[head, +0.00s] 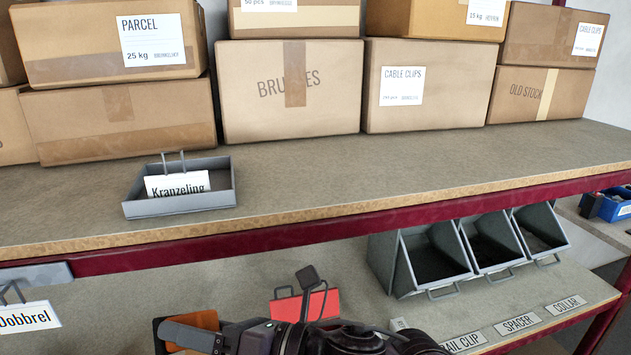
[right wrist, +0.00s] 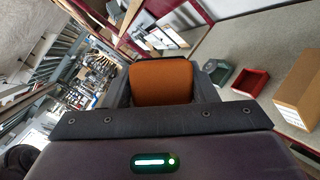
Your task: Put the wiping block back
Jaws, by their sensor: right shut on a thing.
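The wiping block (right wrist: 162,82) is an orange block with a dark edge, held between the two fingers of my right gripper (right wrist: 162,90) in the right wrist view. In the head view part of the block (head: 205,320) shows low at the left of centre, in front of the lower shelf. My right gripper (head: 190,337) is shut on it there, with the arm coming in from the bottom right. The arm and fingers hide part of the block. My left gripper is not in view.
A grey tray labelled Kranzeling (head: 180,205) stands on the upper shelf (head: 330,185), before cardboard boxes (head: 290,95). Below, a red bin (head: 310,303) and several grey bins (head: 430,262) stand on the lower shelf. The dark red shelf beam (head: 330,228) runs between the levels.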

